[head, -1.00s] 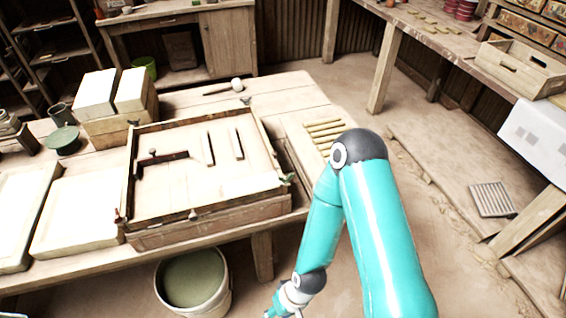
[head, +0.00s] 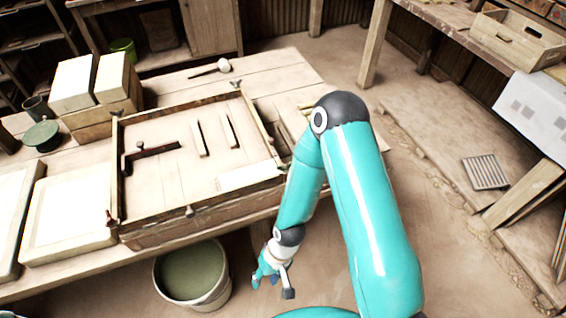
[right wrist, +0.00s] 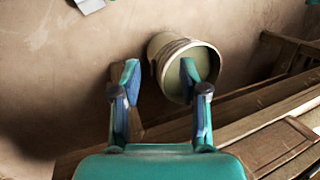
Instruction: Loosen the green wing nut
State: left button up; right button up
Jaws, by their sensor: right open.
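The wooden press frame (head: 150,236) lies on the workbench, with wing nuts around its rim. A red one (head: 110,218) is at the front left, a pale one (head: 189,211) at the front middle and a grey one (head: 236,85) at the back right. The green wing nut is not clearly visible; my right arm covers much of the frame's front right corner. My right gripper (head: 273,285) is open and empty, low in front of the bench, right of the bucket. Its spread fingers (right wrist: 160,78) show in the right wrist view. My left gripper is out of view.
A bucket (head: 222,290) stands on the floor before the bench and also shows beyond the fingers in the right wrist view (right wrist: 160,52). White slabs (head: 70,215) lie at the bench's left. The floor right of my arm is clear up to a grate (head: 485,172).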

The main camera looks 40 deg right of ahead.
jog(key=w+d+r+m+g, duration=0.1)
jog(key=w+d+m, duration=0.1)
jog(key=w, duration=0.2)
notch_tip(320, 180, up, 23)
jog(key=m+h+b, duration=0.3)
jog(key=m+b, duration=0.2)
jog(key=m, duration=0.1)
send_over(285, 166)
jog(key=a, duration=0.4)
jog(key=shift+d+r, duration=0.15)
jog(key=shift+r, duration=0.05)
jog(key=d+r+m+t+h+b, duration=0.15)
jog(key=d+r, duration=0.25)
jog(key=r, duration=0.7)
jog(key=shift+m, duration=0.35)
notch_tip(285, 166, down, 17)
jog(key=shift+a+r+b, duration=0.1)
jog(key=shift+r+b, duration=0.05)
jog(key=shift+b, duration=0.15)
